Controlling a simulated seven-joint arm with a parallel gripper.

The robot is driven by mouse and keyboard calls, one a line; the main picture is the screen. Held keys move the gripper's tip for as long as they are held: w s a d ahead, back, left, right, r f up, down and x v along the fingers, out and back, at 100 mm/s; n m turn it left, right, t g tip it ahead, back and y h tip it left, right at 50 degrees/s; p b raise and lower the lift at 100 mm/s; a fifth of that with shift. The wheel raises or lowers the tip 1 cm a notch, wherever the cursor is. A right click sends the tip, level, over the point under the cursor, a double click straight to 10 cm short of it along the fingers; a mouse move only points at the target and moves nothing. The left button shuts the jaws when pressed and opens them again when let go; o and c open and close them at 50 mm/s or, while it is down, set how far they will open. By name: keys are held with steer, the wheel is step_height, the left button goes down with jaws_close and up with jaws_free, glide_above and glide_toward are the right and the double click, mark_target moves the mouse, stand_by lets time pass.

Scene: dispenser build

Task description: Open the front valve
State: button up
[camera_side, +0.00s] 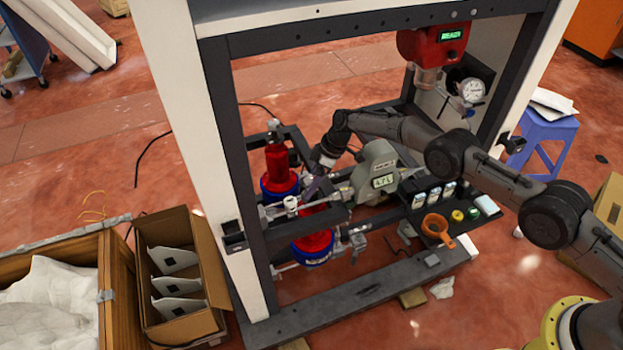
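The dispenser build stands inside a dark-grey and white frame (228,150). It has a rear red and blue unit (277,160) and a front red and blue unit (313,247). Metal pipework runs beside the front unit, with a pale fitting (290,203) on its upper line and a metal fitting (357,241) to its lower right. I cannot tell for sure which of these is the front valve, or whether it is open. My gripper (314,187) points down among the pipework, just above the front unit. Its fingers are small and dark, and I cannot see whether they touch anything.
A grey device with a display (376,172) stands right of my gripper. A red unit with a green display (436,45) and a round gauge (472,90) hang above right. A cardboard box (184,265) stands left.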

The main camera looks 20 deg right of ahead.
steer(key=shift+r, duration=3.5)
